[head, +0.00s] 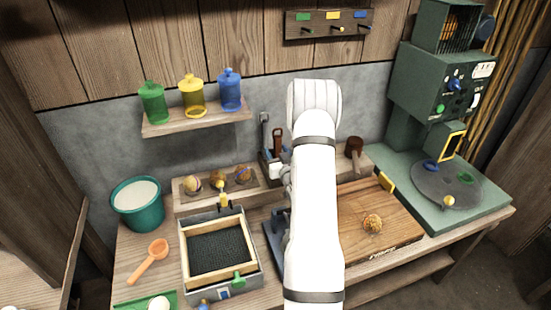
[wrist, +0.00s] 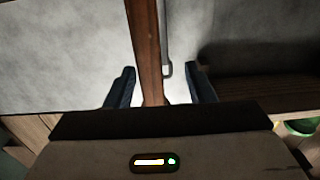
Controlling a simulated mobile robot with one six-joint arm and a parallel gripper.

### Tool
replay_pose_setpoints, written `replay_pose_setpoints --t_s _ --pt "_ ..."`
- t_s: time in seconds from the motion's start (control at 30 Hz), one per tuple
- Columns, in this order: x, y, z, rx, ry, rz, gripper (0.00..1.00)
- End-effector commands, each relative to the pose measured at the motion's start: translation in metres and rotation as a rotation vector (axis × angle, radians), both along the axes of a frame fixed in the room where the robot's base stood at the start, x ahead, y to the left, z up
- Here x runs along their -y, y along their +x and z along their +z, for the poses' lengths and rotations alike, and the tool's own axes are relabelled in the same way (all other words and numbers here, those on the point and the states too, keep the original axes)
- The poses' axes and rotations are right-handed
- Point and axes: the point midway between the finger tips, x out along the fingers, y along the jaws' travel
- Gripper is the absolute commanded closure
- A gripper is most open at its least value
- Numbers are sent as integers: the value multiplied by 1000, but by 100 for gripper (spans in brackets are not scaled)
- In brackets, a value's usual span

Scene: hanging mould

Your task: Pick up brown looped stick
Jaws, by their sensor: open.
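A brown stick (wrist: 146,45) runs down between my fingers in the wrist view, closer to the left one. A thin grey rod (wrist: 166,40) with a rounded end is beside it, also between the fingers. My gripper (wrist: 160,69) is open, with its two dark blue fingers apart on either side. Whether a finger touches the stick I cannot tell. In the head view a brown upright handle (head: 277,139) stands by a dark holder at the back, left of my arm. My white arm hides much of that area, and no loop shows clearly.
A grey-headed tool (head: 264,128) stands left of the brown handle. A brown mallet (head: 354,147) stands to the right. A tray of dark grains (head: 187,262), a teal bucket (head: 139,213) and a wooden board (head: 405,232) sit on the bench. A bottle shelf (head: 195,123) is above left.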

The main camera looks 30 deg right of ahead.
Motion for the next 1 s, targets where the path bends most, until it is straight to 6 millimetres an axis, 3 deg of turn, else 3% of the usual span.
replay_pose_setpoints --t_s 0.33,0.63,1.0 --pt "21 38 -2 0 2 -11 51" --pt "24 43 -4 -1 2 -13 51" --pt "24 42 -4 -1 2 -13 80"
